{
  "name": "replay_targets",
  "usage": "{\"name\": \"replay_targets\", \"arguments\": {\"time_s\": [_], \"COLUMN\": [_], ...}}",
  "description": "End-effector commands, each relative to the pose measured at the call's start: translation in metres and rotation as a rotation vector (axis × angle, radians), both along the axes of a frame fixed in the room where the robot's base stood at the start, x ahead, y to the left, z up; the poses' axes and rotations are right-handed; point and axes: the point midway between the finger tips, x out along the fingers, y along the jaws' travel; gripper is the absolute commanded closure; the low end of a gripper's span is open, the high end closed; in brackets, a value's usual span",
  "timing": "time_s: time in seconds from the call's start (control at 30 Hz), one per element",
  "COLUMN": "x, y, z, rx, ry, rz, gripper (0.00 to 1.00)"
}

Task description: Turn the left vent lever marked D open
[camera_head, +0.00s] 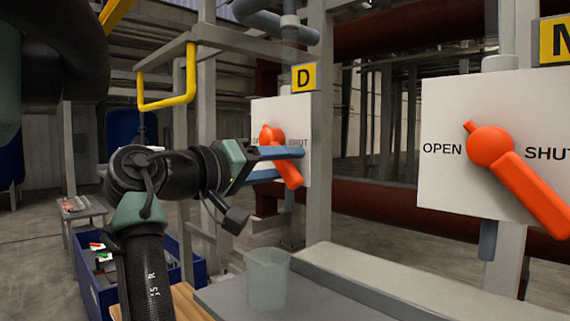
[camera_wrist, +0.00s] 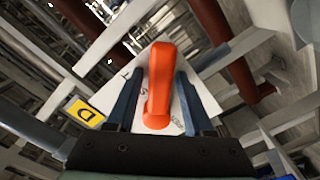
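The orange vent lever (camera_head: 290,175) is on a white plate (camera_head: 297,115) under a yellow sign marked D (camera_head: 304,77). Its handle slants down and to the right from its round hub, on the SHUT side of the plate. My gripper (camera_head: 288,163) is at the handle with its blue fingers pointing at the plate. In the wrist view the lever (camera_wrist: 159,85) stands between the two spread fingers of my gripper (camera_wrist: 160,80), with a narrow gap on each side. The OPEN label is mostly hidden in the head view.
A second orange lever (camera_head: 530,190) on a larger white plate (camera_head: 450,100) is at the right, handle toward SHUT. A clear beaker (camera_head: 267,280) stands on the grey bench (camera_head: 215,302) below. A yellow bar (camera_head: 190,75) hangs above my arm. A blue bin (camera_head: 95,295) is at lower left.

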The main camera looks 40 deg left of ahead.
Motion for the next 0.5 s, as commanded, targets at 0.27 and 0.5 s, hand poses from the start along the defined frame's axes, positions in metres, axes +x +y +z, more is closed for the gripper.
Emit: {"name": "replay_targets", "arguments": {"time_s": [0.27,0.5], "x": [0.0006,0.001], "y": [-0.0007,-0.0012], "z": [-0.0002,-0.0006], "rx": [0.0,0.0], "ry": [0.001,0.001], "rz": [-0.001,-0.003], "gripper": [1.0,1.0]}}
